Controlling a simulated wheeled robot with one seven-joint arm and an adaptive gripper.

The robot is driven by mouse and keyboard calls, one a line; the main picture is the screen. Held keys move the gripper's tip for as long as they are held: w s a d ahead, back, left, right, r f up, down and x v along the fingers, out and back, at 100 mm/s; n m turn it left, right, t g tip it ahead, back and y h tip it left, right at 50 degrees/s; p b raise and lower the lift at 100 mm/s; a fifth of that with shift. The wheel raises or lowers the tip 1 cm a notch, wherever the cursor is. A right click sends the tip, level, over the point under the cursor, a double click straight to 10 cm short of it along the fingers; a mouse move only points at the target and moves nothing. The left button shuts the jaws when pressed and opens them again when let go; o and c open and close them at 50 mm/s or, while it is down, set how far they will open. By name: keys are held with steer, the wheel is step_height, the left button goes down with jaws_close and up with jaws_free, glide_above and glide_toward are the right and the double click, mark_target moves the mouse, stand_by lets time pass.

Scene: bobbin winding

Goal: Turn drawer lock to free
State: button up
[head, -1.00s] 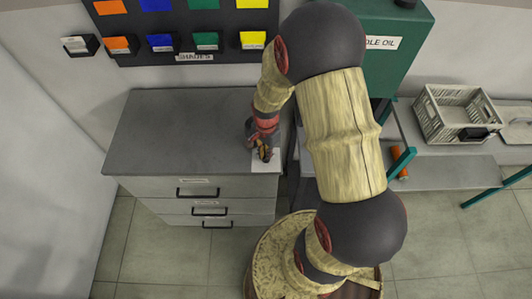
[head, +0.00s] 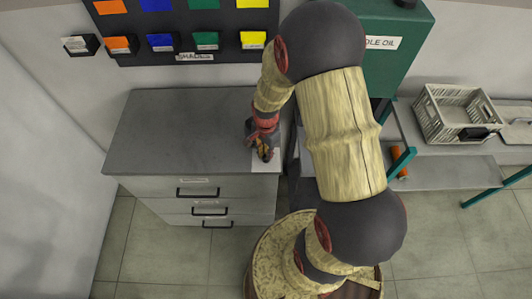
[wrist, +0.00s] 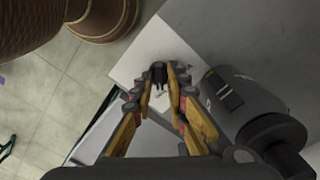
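The grey drawer cabinet (head: 165,130) stands left of my arm in the head view. A white plate (head: 259,167) lies on its front right corner; the plate also shows in the wrist view (wrist: 155,45). My gripper (head: 265,156) points down at this plate. In the wrist view, the fingertips of my gripper (wrist: 161,76) close in on a small dark knob (wrist: 158,70), which looks like the drawer lock. The fingers hide much of it. Small dark marks show on the plate beside the fingertips, too small to read.
Drawers with dark handles (head: 198,192) are shut in the cabinet front. The cabinet top left of my gripper is clear. A green oil box (head: 395,62) stands behind my arm, and a grey crate (head: 455,112) sits on the right bench.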

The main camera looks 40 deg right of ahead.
step_height(320, 180, up, 12)
stand_by(0.6)
stand_by(0.4)
